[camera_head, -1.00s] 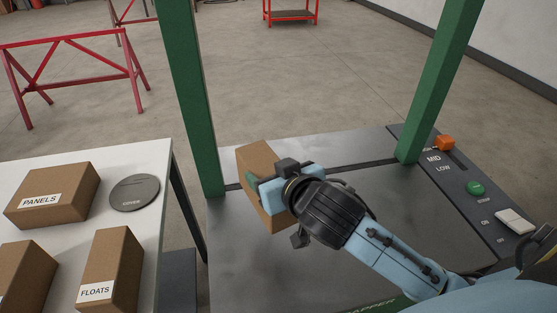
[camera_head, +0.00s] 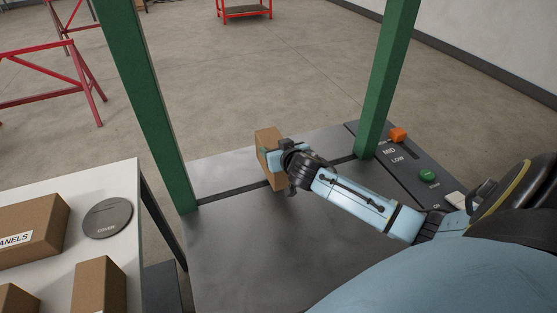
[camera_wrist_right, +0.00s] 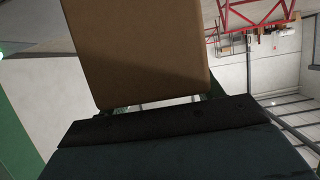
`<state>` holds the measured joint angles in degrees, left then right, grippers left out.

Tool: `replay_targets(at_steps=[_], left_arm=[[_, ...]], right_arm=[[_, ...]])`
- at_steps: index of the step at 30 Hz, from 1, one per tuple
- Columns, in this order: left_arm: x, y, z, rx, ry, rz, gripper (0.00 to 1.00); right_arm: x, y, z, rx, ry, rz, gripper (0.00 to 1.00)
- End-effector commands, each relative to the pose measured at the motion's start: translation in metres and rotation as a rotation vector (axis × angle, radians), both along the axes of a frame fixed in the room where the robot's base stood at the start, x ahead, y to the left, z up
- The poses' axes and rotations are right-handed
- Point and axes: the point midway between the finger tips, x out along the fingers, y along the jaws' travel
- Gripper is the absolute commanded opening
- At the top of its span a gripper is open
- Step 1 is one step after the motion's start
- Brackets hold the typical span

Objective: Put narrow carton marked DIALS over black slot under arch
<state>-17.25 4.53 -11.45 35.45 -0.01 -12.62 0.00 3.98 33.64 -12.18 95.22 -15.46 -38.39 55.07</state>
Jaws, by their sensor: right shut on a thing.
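My right gripper (camera_head: 274,156) is shut on a narrow brown carton (camera_head: 266,140) between the green posts of the arch. The carton also fills the upper middle of the right wrist view (camera_wrist_right: 140,50). No marking shows on its visible faces. The black slot (camera_head: 232,194) runs across the grey metal plate between the post feet, and the carton with my gripper hides part of it. The carton stands close to upright at the slot line; I cannot tell whether it touches the plate. The green arch shows as a left post (camera_head: 150,110) and a right post (camera_head: 385,80); its top is out of view. My left gripper is not in view.
A white table (camera_head: 135,235) at left holds a PANELS carton (camera_head: 38,222), other cartons and a round dark COVER disc (camera_head: 107,218). The near plate is clear.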

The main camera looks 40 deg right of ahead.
Motion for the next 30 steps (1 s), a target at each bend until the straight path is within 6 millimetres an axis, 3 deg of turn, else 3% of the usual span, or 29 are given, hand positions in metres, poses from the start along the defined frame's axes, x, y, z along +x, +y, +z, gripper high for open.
replay_targets(at_steps=[12,23,24,28,30], left_arm=[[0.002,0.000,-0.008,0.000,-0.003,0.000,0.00],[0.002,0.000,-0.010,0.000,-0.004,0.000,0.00],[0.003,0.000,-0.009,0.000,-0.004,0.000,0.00],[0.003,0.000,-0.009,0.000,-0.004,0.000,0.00],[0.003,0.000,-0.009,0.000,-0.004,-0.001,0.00]], right_arm=[[0.001,0.001,-0.042,-0.002,-0.004,0.001,0.12],[0.001,0.000,-0.045,-0.001,-0.004,0.001,0.12],[0.000,0.000,-0.046,0.000,-0.001,0.000,0.69],[0.000,0.000,-0.046,-0.001,-0.001,0.000,0.86],[0.000,0.000,-0.046,-0.001,-0.001,0.000,0.87]])
